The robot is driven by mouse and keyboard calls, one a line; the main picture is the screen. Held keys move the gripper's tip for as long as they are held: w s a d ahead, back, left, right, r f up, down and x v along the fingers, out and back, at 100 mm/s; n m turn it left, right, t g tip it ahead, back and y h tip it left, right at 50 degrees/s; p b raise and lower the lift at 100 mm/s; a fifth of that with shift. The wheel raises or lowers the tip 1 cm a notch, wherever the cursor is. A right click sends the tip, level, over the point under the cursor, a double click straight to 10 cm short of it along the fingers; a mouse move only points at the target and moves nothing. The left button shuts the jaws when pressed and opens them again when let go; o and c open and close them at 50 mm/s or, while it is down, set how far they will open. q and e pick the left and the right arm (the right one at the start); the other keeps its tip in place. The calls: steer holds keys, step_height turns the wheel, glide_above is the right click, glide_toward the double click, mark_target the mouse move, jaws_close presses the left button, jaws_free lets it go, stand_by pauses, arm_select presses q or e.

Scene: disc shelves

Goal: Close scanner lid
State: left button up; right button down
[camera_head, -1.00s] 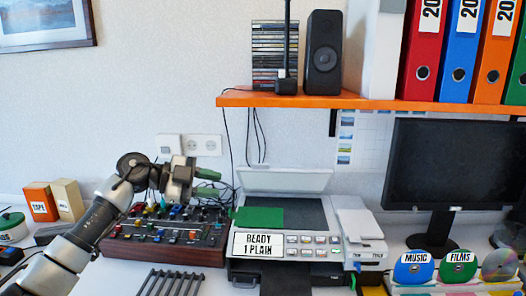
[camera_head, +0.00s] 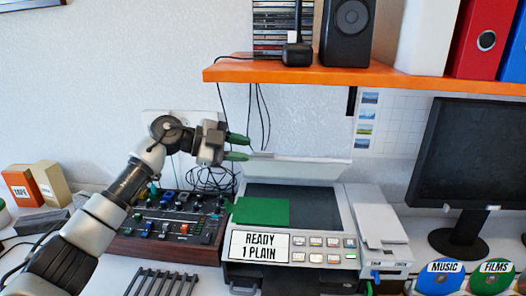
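The scanner (camera_head: 340,225) stands on the desk, with a panel reading "READY 1 PLAIN". Its pale lid (camera_head: 305,171) is raised at the back and looks tilted forward over the glass. The dark glass (camera_head: 312,207) is uncovered, and a green sheet (camera_head: 262,211) lies on its left part. My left gripper (camera_head: 238,147) is open, its two green-tipped fingers one above the other. The lower fingertip is by the lid's upper left corner; I cannot tell whether they touch. My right gripper is not in view.
A mixing console (camera_head: 175,225) with knobs and cables is left of the scanner, below my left arm. An orange shelf (camera_head: 300,75) with a speaker (camera_head: 348,32) hangs above. A monitor (camera_head: 470,155) stands at right. A black rack (camera_head: 160,282) lies in front.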

mark_target(263, 152)
arm_select(q)
steer(key=x, duration=0.5)
steer(key=shift+w+d+f, duration=0.15)
steer(key=shift+d, duration=0.15)
jaws_close()
